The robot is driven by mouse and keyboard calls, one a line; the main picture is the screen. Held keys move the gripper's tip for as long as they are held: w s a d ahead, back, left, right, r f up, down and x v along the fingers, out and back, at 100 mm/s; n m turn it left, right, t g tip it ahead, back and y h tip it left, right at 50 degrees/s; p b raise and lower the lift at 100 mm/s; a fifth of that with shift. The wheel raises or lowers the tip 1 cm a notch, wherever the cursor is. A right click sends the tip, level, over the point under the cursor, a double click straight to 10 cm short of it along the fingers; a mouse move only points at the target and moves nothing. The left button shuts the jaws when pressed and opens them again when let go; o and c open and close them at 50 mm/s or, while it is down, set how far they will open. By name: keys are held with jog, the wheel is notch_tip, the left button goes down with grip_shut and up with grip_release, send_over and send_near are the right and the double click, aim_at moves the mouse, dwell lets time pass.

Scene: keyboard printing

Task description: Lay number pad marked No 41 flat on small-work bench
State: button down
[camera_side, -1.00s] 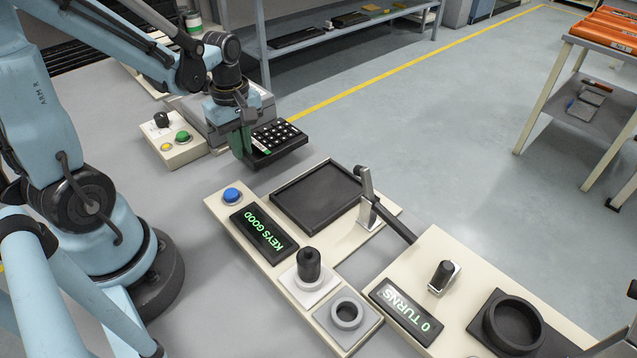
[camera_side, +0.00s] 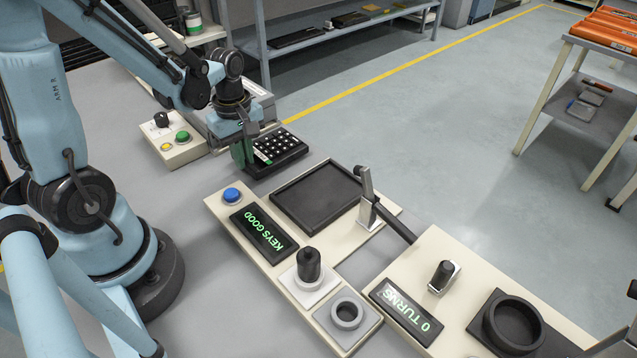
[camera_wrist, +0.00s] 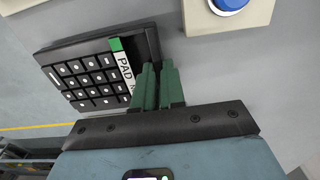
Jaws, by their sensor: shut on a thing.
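The number pad (camera_side: 280,146) is black with rows of dark keys marked in white. It also shows in the wrist view (camera_wrist: 92,80), where a green-and-white label reads "PAD"; its number is hidden behind a finger. My gripper (camera_side: 243,153) is shut on the pad's near left end, its green fingers (camera_wrist: 158,88) closed on the edge beside the label. The pad is roughly level and low over the grey bench (camera_side: 215,176), close to its far edge. I cannot tell whether its underside touches the bench.
A control box (camera_side: 172,146) with a knob, green and yellow buttons stands to the left. In front of the pad lies a cream panel with an empty black tray (camera_side: 316,195), a blue button (camera_side: 231,195) and a "KEYS GOOD" display (camera_side: 264,234). Bare bench lies between.

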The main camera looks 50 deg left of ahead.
jog(key=shift+f, duration=0.4)
dwell(0.4)
jog(key=c, duration=1.1)
grip_release()
jog(key=shift+r, duration=3.5)
jog(key=shift+w+d+r+m+t, duration=0.1)
jog(key=shift+d+r+m+t, duration=0.3)
jog(key=shift+m, duration=0.3)
jog(key=d+r+m+t, duration=0.1)
jog(key=d+m+t, duration=0.1)
jog(key=m, duration=0.3)
jog(key=d+r+m+t, duration=0.2)
jog(key=d+m, duration=0.2)
jog(key=m, duration=0.2)
jog(key=d+r+m+t, duration=0.2)
jog(key=d+m, duration=0.1)
jog(key=m, duration=0.2)
jog(key=shift+w+d+r+m, duration=0.1)
jog(key=shift+w+m, duration=0.2)
jog(key=shift+w, duration=0.05)
